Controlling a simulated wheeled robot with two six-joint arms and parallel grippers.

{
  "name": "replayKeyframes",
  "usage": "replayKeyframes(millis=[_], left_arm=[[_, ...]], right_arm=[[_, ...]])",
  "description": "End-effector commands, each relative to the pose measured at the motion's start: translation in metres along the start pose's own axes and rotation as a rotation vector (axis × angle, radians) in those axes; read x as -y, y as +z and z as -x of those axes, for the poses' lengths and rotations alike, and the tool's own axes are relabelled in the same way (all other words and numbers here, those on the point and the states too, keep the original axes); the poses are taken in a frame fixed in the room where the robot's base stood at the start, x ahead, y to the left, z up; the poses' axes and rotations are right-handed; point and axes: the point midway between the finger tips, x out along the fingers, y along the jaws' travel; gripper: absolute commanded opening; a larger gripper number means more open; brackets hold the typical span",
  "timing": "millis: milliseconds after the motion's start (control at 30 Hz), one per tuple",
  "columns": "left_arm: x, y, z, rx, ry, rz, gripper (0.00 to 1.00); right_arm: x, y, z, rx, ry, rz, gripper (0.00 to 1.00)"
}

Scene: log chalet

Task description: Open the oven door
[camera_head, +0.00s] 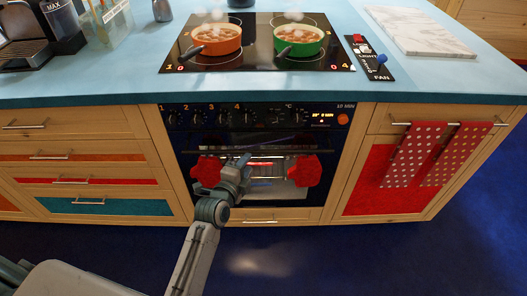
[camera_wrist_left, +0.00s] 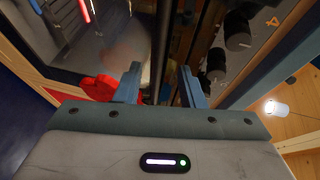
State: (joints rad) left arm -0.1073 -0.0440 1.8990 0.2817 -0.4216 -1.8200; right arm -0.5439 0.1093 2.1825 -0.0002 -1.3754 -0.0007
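The oven (camera_head: 250,118) is built into the wooden counter, and its dark glass door (camera_head: 232,139) looks shut. A horizontal handle bar (camera_head: 285,148) crosses the door's upper part, with red oven mitts (camera_head: 304,171) at both sides. My left gripper (camera_head: 245,160) is at the middle of the door, close to the handle. In the left wrist view the gripper (camera_wrist_left: 160,90) is open, its two blue-grey fingers apart. The door edge and a dark bar run between and beyond the fingers; I cannot tell whether they touch. My right gripper is not in view.
The control panel with knobs (camera_head: 205,118) sits above the door. On the hob above stand an orange pot (camera_head: 217,40) and a green pot (camera_head: 298,41). Drawers (camera_head: 75,170) are left; spotted red towels (camera_head: 412,155) hang right. The blue floor in front is clear.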

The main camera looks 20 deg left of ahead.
Motion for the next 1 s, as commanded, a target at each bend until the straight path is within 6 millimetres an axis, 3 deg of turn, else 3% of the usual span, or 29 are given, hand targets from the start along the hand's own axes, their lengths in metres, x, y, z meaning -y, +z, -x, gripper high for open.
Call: replayKeyframes(millis=[200,400,800,833,1000], left_arm=[[0.001,0.000,-0.044,0.000,0.000,0.001,0.36],[0.000,0.000,-0.070,0.001,0.002,0.001,0.36],[-0.001,0.000,-0.079,0.001,0.001,0.002,0.36],[-0.001,0.000,-0.079,0.001,0.001,0.002,0.34],[-0.001,0.000,-0.079,0.001,0.002,0.002,0.00]], right_arm=[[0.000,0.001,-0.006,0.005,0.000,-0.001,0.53],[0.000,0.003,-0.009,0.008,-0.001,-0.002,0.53],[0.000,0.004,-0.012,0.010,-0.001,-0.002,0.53],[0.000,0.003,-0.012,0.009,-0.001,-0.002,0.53],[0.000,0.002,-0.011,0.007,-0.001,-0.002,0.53]])
